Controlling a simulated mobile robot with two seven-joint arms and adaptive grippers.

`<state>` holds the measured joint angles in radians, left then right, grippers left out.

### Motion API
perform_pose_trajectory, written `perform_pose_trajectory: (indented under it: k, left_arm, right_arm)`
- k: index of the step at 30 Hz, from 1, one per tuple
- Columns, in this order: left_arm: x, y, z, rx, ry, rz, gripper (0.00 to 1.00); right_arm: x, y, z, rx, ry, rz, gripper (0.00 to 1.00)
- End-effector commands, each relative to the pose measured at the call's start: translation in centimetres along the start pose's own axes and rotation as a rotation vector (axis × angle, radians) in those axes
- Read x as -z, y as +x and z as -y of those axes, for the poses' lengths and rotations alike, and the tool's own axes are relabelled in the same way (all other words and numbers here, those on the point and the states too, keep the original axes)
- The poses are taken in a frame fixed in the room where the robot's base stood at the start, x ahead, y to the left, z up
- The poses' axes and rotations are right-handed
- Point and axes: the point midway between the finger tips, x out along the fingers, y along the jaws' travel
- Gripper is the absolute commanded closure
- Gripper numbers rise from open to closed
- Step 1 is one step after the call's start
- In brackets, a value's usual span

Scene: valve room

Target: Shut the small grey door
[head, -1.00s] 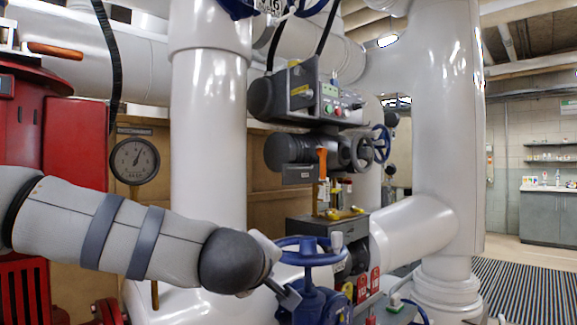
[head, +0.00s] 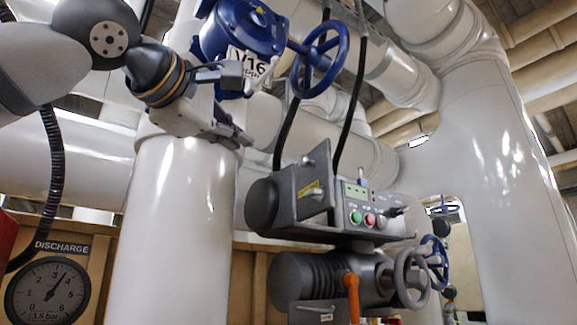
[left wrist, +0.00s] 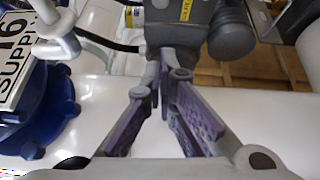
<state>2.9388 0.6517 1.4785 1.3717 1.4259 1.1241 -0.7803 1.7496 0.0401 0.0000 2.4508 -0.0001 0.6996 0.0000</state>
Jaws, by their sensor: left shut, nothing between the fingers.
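The small grey door (head: 316,183) is a flat plate with a yellow label on the front of the dark grey control box (head: 365,228). It stands out from the box at an angle, open, left of the green and red buttons. My left gripper (head: 234,138) is above and left of the door, in front of the thick white pipe, apart from the door. In the left wrist view its fingers (left wrist: 166,78) are together and empty, with a dark grey housing (left wrist: 180,35) beyond the tips. My right gripper is not in view.
The blue V16 valve (head: 243,45) and its handwheel (head: 320,60) are above, close to my left arm. Black cables (head: 350,100) hang down to the box. A motor with a grey handwheel (head: 411,277) lies below, with an orange lever (head: 352,295). A discharge gauge (head: 47,292) is at lower left.

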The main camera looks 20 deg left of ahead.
Motion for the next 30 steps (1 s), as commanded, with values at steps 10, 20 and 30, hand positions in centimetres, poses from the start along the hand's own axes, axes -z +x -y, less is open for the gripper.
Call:
perform_pose_trajectory:
  k: [10,20,30]
  left_arm:
    - [-0.1,7.9,0.3,0.005,0.000,-0.001,1.00]
    - [-2.6,11.1,0.2,0.002,0.002,-0.003,1.00]
    - [-2.8,11.3,0.2,0.002,0.002,-0.002,1.00]
  right_arm:
    - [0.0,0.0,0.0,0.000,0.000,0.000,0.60]
    - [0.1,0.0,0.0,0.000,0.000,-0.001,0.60]
    - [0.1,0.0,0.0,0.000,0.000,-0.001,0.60]
